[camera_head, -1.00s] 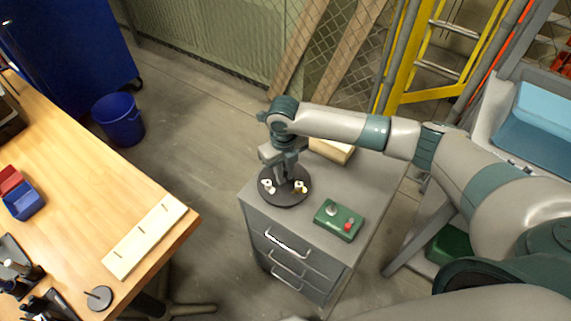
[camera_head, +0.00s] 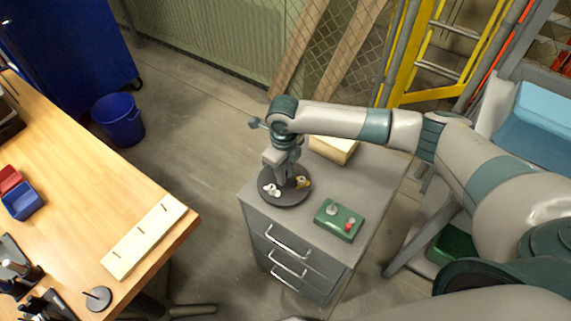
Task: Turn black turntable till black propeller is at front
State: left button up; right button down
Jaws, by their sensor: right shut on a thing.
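The black turntable (camera_head: 285,200) is a round disc on top of the grey drawer cabinet (camera_head: 325,247). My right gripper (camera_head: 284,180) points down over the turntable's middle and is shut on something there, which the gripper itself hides. A white propeller (camera_head: 271,189) lies at the turntable's left front. A yellowish-brown propeller (camera_head: 303,182) lies at its right. I cannot make out a black propeller; it may be hidden behind the gripper or blend with the dark disc. My left gripper is not in view.
A green control box (camera_head: 339,220) with a grey knob and a red button sits on the cabinet, right of the turntable. A pale block (camera_head: 335,149) lies behind it. A wooden workbench (camera_head: 100,190) stands at left, with floor between.

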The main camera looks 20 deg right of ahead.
jog(key=shift+n, duration=1.3)
jog(key=c, duration=1.7)
grip_release()
jog(key=shift+r+p, duration=3.55)
jog(key=shift+r, duration=0.95)
jog(key=shift+a, duration=0.1)
